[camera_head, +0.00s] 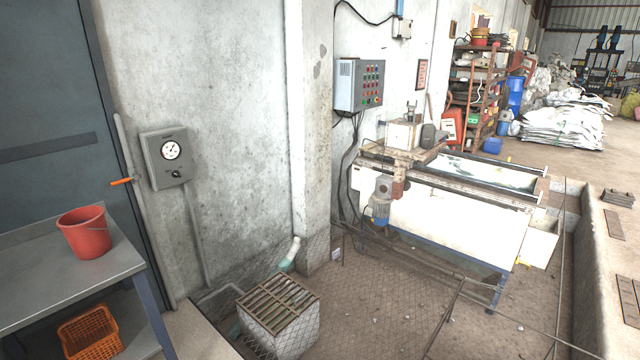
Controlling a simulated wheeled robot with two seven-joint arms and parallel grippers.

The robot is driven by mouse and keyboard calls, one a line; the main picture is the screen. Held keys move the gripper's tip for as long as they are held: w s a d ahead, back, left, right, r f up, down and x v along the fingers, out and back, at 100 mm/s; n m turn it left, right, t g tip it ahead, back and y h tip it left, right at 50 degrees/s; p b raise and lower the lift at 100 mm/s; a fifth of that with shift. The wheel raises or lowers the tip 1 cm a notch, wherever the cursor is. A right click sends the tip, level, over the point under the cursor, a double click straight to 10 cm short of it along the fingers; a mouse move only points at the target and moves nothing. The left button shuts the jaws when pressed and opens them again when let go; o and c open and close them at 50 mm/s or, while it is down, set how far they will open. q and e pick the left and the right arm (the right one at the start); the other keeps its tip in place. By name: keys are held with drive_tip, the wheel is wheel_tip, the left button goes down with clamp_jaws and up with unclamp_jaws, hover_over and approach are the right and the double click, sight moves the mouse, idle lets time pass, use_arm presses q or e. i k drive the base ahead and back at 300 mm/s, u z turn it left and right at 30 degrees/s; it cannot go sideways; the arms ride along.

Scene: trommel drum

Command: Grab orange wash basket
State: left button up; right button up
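An orange wash basket (90,338) with slatted, open-weave sides sits on the lower shelf of the grey metal table at the bottom left. Its lower part is cut off by the bottom of the picture. Neither of my grippers shows in this view.
A red bucket (85,232) stands on the grey table's top (45,290), above the basket. The table's leg (152,310) stands to the basket's right. A gauge box (167,157) and an orange-handled lever (121,181) are on the wall behind. A grated box (278,312) stands right of the table.

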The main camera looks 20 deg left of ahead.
sight(93, 333)
drive_tip(key=u, duration=0.1)
drive_tip(key=i, duration=1.75)
drive_tip(key=u, duration=0.85)
drive_tip(key=i, duration=0.95)
drive_tip(key=u, duration=0.9)
